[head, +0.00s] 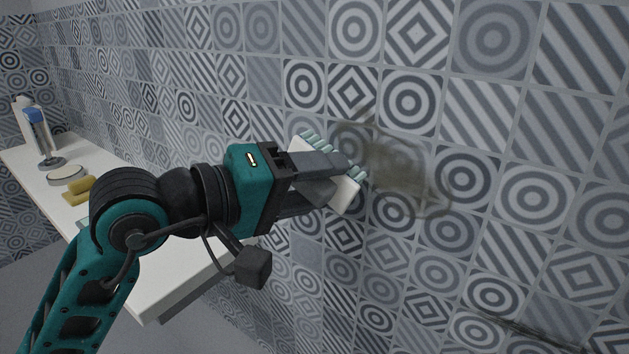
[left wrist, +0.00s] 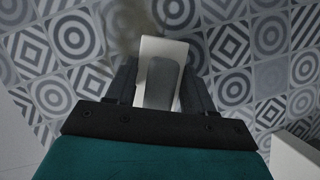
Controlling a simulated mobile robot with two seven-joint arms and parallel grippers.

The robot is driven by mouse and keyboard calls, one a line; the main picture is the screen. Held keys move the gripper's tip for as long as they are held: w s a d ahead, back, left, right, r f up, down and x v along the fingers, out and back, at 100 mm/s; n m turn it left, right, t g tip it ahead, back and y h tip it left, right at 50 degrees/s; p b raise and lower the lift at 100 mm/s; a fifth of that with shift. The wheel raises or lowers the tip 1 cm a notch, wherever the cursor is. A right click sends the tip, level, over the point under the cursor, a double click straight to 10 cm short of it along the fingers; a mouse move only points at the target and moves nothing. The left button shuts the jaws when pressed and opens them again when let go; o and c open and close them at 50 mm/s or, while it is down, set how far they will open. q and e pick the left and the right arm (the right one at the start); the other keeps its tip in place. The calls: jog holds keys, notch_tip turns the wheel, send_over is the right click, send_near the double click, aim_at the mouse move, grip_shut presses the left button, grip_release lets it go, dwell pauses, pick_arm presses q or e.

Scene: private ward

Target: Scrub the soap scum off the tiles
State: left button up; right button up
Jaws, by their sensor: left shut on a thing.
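My left gripper (head: 335,165) is shut on a scrub brush (head: 346,196) with a cream body and pale green bristles. The bristles face the tiled wall, at the left edge of a brownish soap scum patch (head: 395,170). I cannot tell whether they touch the tiles. In the left wrist view the brush (left wrist: 165,48) sits between the fingers, its bristles hidden, with part of the stain (left wrist: 125,22) beyond it. The patterned grey tiles (head: 490,110) fill the wall. My right gripper is not in view.
A white shelf (head: 185,270) runs along the wall at the left, below my left arm. On it stand a bottle with a blue top (head: 38,130), a round dish (head: 67,175) and a yellow sponge-like block (head: 78,191). A dark streak (head: 525,330) marks the lower right tiles.

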aim_at(346, 187)
pick_arm(q)
jog(key=shift+w+d+b, duration=0.3)
jog(key=shift+w+d, duration=0.3)
jog(key=shift+w, duration=0.3)
jog(key=shift+s, duration=0.1)
jog(key=shift+s+d+b, duration=0.2)
jog(key=shift+s+d, duration=0.35)
jog(key=shift+d, duration=0.2)
jog(key=shift+s+d+b, duration=0.2)
jog(key=shift+s+d, duration=0.35)
jog(key=shift+d, duration=0.15)
jog(key=shift+s+d+b, duration=0.25)
jog(key=shift+s+d, duration=0.25)
jog(key=shift+d, duration=0.3)
jog(key=shift+s+d+b, duration=0.25)
jog(key=shift+s+d, duration=0.25)
jog(key=shift+d, duration=0.25)
